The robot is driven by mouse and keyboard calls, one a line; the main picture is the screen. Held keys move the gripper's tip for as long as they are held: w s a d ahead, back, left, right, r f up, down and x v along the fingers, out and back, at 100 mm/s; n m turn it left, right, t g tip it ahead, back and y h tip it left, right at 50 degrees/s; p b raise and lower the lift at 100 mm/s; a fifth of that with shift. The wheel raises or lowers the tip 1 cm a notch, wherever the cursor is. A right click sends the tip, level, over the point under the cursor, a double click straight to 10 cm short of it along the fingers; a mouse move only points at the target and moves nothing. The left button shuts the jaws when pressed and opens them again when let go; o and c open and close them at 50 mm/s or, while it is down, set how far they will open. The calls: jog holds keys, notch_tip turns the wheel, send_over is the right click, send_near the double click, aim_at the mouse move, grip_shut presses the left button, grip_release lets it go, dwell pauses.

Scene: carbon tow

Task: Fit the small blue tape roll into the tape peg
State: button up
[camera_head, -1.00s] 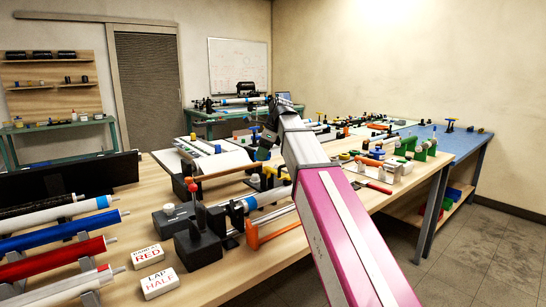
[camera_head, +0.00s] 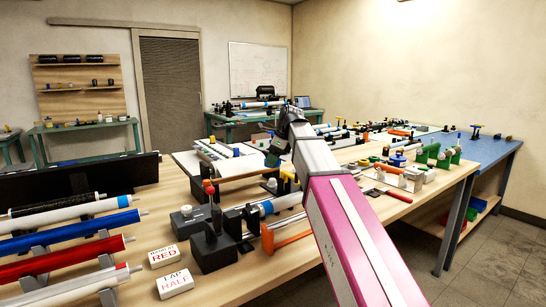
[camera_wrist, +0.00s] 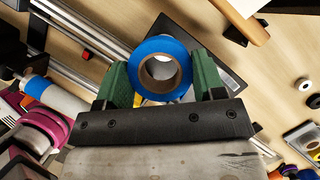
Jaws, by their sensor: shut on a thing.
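The small blue tape roll (camera_wrist: 160,46) is in the wrist view, with a blue outer band and a tan core around an open hole. My gripper (camera_wrist: 160,75) has green fingers on both sides of the roll and is shut on it. The hole faces the wrist camera. In the head view my gripper (camera_head: 273,155) is small and dark at the end of my arm, above the long bench. I cannot tell which of the small fittings on the bench is the tape peg.
The wooden bench (camera_head: 225,282) is crowded. Blue, red and white tubes lie in a rack at the left. Dark blocks and the white label blocks RED (camera_head: 163,257) and HALF (camera_head: 175,283) stand nearby. Green stands (camera_head: 438,155) are at the right. Floor is open at the right.

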aim_at(271, 179)
jog(key=shift+f, duration=2.15)
jog(key=shift+f, duration=1)
jog(key=shift+r, duration=0.1)
jog(key=shift+r, duration=0.6)
jog(key=shift+f, duration=0.7)
dwell(1.3)
jog(key=o, duration=1)
jog(key=shift+c, duration=0.2)
jog(key=v, duration=1)
jog(key=shift+r, duration=0.4)
